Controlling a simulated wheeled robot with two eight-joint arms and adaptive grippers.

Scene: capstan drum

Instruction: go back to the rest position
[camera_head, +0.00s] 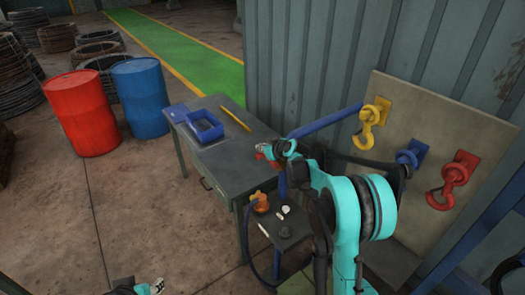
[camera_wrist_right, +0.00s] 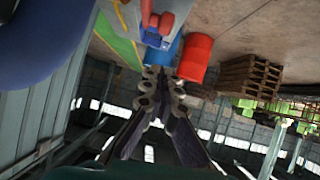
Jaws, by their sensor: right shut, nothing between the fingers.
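My right arm reaches up the middle of the head view. Its gripper (camera_head: 272,150) is beside the near right end of the grey desk (camera_head: 245,187), well apart from the hook panel. In the right wrist view the right gripper's fingers (camera_wrist_right: 161,76) are together with nothing held. A small part of my left gripper (camera_head: 156,287) shows at the bottom edge of the head view; its jaw opening is unclear.
A blue tray (camera_head: 204,126) and yellow bar (camera_head: 235,119) lie on the desk. A low table (camera_head: 284,232) holds an orange item (camera_head: 261,202). A panel (camera_head: 395,95) carries yellow, blue and red hooks. Red (camera_head: 80,113) and blue (camera_head: 141,97) drums stand left. Floor at lower left is clear.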

